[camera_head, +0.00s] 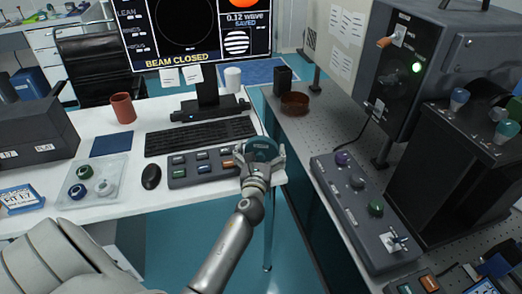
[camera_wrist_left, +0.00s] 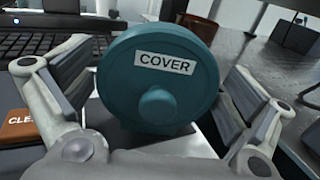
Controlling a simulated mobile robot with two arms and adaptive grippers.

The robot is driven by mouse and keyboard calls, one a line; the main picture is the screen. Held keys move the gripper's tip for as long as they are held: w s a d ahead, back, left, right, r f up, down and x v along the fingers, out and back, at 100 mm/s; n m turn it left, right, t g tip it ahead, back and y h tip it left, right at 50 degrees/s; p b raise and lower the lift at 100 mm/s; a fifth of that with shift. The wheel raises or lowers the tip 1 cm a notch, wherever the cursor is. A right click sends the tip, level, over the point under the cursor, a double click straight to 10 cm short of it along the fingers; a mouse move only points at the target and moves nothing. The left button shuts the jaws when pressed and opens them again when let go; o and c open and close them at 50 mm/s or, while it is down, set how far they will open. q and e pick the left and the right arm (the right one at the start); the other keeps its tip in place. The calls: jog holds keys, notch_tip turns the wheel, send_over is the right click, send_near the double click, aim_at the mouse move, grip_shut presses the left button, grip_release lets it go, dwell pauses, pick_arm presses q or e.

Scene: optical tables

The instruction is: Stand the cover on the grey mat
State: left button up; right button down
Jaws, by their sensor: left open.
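The cover (camera_head: 262,147) is a teal disc with a round knob and a "COVER" label. It is upright at the right end of the white desk, and fills the middle of the left wrist view (camera_wrist_left: 158,75). My left gripper (camera_head: 262,154) is open, with one finger on each side of the cover; gaps show between the fingers and the disc in the left wrist view. The cover's underside is hidden. A pale grey, translucent square (camera_head: 70,197) lies at the desk's left with several round parts on it; I cannot tell whether it is the grey mat. My right gripper is not in view.
A key panel (camera_head: 178,183) lies just left of the cover, with a keyboard (camera_head: 200,136) behind it and a mouse (camera_head: 151,176) beside it. A dark blue square (camera_head: 111,143) lies bare. A gap separates the desk from the perforated table (camera_head: 325,127) at right.

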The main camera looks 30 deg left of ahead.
pick_arm(q)
jog(key=shift+r, duration=0.1)
jog(key=shift+r, duration=0.2)
jog(key=v, duration=1.2)
jog(key=shift+f, duration=0.15)
